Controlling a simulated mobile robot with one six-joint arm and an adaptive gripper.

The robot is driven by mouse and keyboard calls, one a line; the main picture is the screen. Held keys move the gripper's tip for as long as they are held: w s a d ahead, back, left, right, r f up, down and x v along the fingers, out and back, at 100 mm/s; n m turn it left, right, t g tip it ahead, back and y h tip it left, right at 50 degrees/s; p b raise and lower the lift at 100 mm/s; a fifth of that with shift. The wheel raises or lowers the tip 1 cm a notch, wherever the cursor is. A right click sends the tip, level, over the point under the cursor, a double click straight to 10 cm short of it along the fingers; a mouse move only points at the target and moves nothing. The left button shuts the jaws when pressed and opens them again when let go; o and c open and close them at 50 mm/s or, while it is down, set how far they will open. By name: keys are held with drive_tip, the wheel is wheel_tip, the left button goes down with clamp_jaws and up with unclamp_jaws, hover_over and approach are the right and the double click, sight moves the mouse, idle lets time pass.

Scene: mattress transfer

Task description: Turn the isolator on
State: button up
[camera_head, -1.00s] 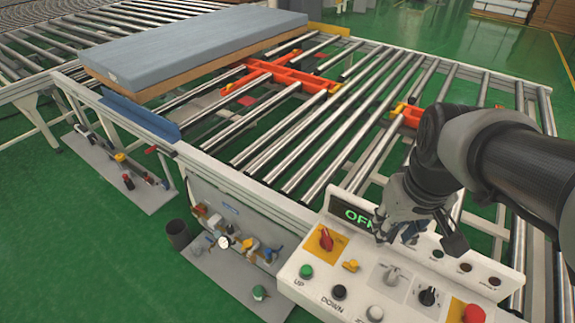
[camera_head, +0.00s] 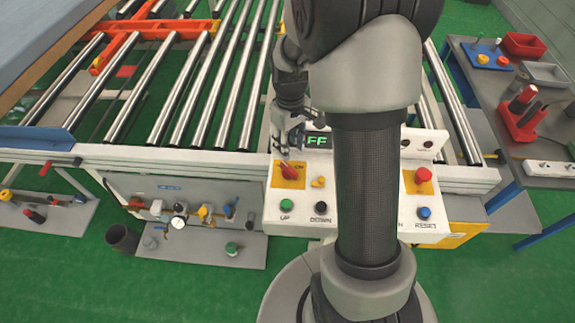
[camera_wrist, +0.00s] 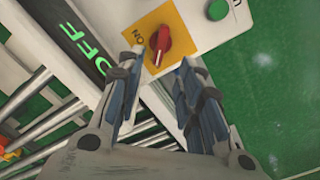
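The isolator is a red rotary knob (camera_head: 289,173) on a yellow plate at the left of the white control panel (camera_head: 280,216). The knob (camera_wrist: 160,40) also shows in the wrist view, with "ON" printed on the plate beside it. My gripper (camera_head: 286,152) is just above the knob, fingers pointing down at the panel. In the wrist view my gripper (camera_wrist: 162,66) is open, with the knob in line with the gap just beyond the fingertips. I see no clear contact. The green display (camera_wrist: 83,50) reads "OFF"; my arm partly hides it in the head view.
A green UP button (camera_head: 286,206), a black DOWN button (camera_head: 321,207) and a small orange knob (camera_head: 318,182) sit close to the isolator. A red stop button (camera_head: 423,175) and a blue RESET button (camera_head: 423,213) are at the right. The roller conveyor (camera_head: 190,95) lies behind the panel.

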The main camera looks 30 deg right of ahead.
sight(289, 168)
wheel_tip(289, 168, down, 11)
drive_tip(key=shift+r+b, duration=0.1)
drive_tip(key=shift+b, duration=0.9)
drive_tip(key=shift+c, duration=0.5)
clamp_jaws()
